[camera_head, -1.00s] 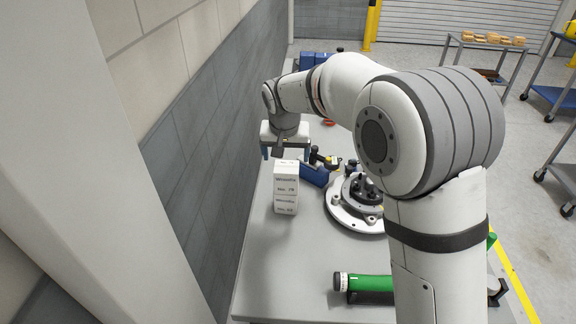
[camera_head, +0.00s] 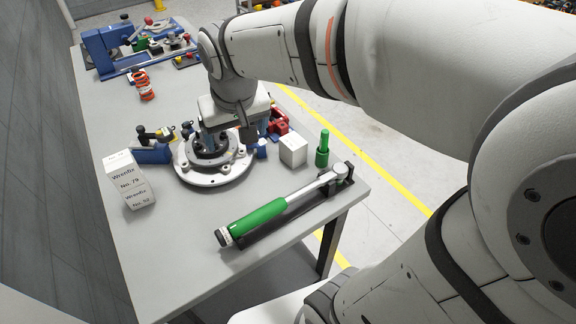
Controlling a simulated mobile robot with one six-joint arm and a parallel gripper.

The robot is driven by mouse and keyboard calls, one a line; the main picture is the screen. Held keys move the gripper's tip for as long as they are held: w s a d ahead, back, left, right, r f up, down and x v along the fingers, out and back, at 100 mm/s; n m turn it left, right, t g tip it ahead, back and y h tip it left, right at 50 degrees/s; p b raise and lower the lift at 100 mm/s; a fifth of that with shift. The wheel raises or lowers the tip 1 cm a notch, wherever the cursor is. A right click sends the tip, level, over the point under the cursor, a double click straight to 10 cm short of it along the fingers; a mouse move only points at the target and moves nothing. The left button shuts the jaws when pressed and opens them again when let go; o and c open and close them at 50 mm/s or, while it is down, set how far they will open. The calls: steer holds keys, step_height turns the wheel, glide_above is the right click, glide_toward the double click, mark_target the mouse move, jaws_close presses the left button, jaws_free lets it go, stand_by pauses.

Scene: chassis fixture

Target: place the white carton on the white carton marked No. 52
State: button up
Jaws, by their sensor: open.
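Two white cartons stand stacked at the left edge of the bench in the head view. The upper carton (camera_head: 123,172), marked No. 79, sits on the lower carton (camera_head: 139,198), whose number is small and looks like No. 52. The upper one seems slightly turned or offset on the lower; exact alignment is hard to tell. My gripper (camera_head: 232,137) is open and points down, away from the stack on its right, over the round flanged part. Its fingers are partly hidden and I see no carton between them.
The flanged part (camera_head: 186,170) stands right of the cartons, with a blue clamp (camera_head: 151,154) between. A white cube (camera_head: 293,150), a green cylinder (camera_head: 322,150) and a green-handled torque wrench (camera_head: 257,218) lie to the right. Bare bench lies in front.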

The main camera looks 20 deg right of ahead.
steer(key=s+d+f, duration=0.3)
steer(key=s+d, duration=0.4)
steer(key=s, duration=0.4)
steer(key=shift+m, duration=0.4)
steer(key=shift+s, duration=0.1)
steer(key=shift+f, duration=0.1)
